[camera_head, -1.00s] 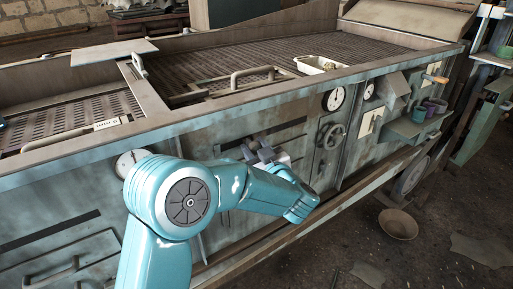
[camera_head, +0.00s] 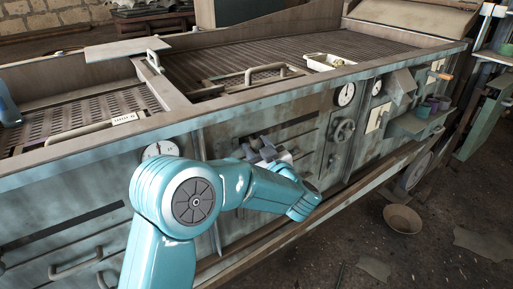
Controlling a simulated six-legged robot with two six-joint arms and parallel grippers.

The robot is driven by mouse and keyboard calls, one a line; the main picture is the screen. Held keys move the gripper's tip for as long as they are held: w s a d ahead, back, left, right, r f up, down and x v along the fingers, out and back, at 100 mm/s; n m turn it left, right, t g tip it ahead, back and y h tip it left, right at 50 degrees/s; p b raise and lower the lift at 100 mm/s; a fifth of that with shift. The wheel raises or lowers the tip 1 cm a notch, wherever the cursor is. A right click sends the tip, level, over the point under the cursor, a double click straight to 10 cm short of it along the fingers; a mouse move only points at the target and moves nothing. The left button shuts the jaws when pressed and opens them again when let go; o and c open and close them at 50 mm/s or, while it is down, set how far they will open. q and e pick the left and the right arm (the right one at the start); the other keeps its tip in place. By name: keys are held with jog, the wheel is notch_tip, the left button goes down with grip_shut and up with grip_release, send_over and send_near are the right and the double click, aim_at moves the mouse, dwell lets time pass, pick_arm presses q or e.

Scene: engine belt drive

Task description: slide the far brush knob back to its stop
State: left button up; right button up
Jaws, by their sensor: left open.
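My left arm comes up from the bottom and bends right. Its left gripper (camera_head: 260,148) is open in front of the machine's front panel (camera_head: 225,240), close to the panel's upper dark slots. I see nothing held between its fingers. Whether it touches the panel cannot be told. I cannot pick out the far brush knob for sure; the gripper and forearm cover part of the panel. My right gripper does not show.
Another dial (camera_head: 160,150) is partly behind my arm. A white tray (camera_head: 328,62) lies on the slatted bed. A bowl (camera_head: 403,219) stands on the floor. A bluish object, unclear, enters at the left edge.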

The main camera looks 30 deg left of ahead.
pick_arm(q)
jog(key=shift+o, duration=1.4)
jog(key=shift+s, duration=0.25)
jog(key=shift+w+f, duration=0.1)
jog(key=shift+w, duration=0.15)
jog(key=v, duration=1.6)
jog(key=shift+s+b, duration=0.15)
jog(key=shift+b, duration=0.2)
